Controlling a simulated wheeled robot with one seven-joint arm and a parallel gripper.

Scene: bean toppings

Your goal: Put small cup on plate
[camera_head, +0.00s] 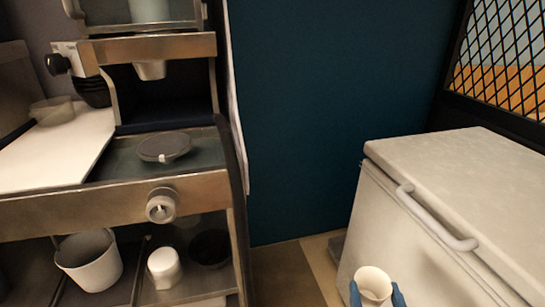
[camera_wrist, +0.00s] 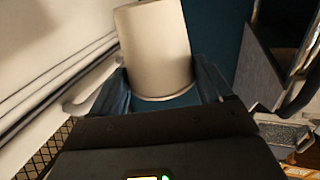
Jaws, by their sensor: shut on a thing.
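The small cup (camera_head: 373,282) is white and open at the top, at the bottom of the head view beside the white chest. My gripper (camera_head: 377,291) has its blue fingers on either side of it, shut on it. In the wrist view the cup (camera_wrist: 155,45) stands out between the fingers of my gripper (camera_wrist: 162,85). A dark round disc that looks like the plate (camera_head: 164,146) lies on the machine's flat surface at the left, well apart from the cup. The plate does not show in the wrist view.
A white chest with a bar handle (camera_head: 436,220) fills the right. The metal machine has a front knob (camera_head: 161,205) and an overhead part (camera_head: 150,70) above the plate. A white bucket (camera_head: 90,262) and white jar (camera_head: 164,268) stand on the shelf below. Bare floor lies between.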

